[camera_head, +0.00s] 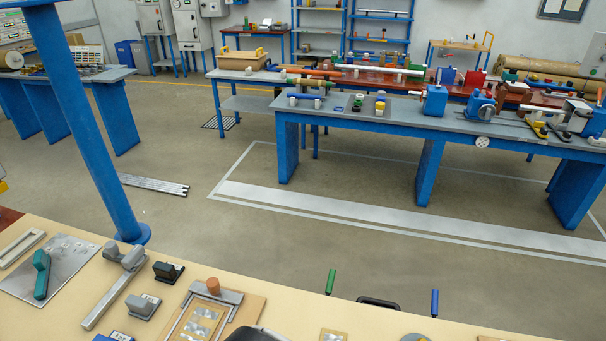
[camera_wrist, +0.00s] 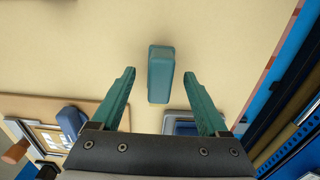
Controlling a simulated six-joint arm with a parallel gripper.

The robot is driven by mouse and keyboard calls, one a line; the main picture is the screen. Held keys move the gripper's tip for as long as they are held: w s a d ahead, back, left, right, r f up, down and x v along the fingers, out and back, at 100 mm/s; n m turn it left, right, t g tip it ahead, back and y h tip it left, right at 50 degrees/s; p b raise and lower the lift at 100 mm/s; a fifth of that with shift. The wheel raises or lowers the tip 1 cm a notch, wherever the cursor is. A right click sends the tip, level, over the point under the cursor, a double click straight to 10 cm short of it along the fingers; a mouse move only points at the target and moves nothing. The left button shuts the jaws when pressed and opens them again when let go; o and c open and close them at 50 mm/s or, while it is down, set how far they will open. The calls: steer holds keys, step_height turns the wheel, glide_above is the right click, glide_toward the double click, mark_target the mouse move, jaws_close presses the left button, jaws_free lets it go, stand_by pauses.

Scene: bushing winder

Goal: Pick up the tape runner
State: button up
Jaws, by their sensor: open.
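A teal block with rounded edges (camera_wrist: 161,74), which I take to be the tape runner, is on the cream tabletop in the wrist view. My gripper (camera_wrist: 158,76) is open, with one teal finger on each side of the block. Clear gaps show between the block and both fingers, and nothing is held. How far the fingertips are above the tabletop is hard to tell. I cannot make out this block or my gripper's fingers in the head view.
A grey-rimmed item (camera_wrist: 183,124) lies partly behind the right finger. A blue-grey piece (camera_wrist: 70,120) and a framed board are at left. In the head view, a teal-handled tool (camera_head: 41,275) lies on a metal sheet (camera_head: 68,262). A blue post (camera_head: 90,130) rises at the table's back edge.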

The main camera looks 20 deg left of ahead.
step_height(320, 180, down, 2)
steer(key=shift+f, duration=0.25)
jaws_close()
steer(key=shift+r, duration=0.15)
steer(key=shift+r, duration=0.35)
step_height(320, 180, up, 3)
steer(key=shift+a+f, duration=0.1)
steer(key=w+d+r, duration=0.6)
steer(key=d+r, duration=0.1)
steer(key=d, duration=0.2)
steer(key=shift+w+d+r, duration=0.15)
steer(key=shift+w+d, duration=0.2)
steer(key=c, duration=0.7)
jaws_free()
jaws_close()
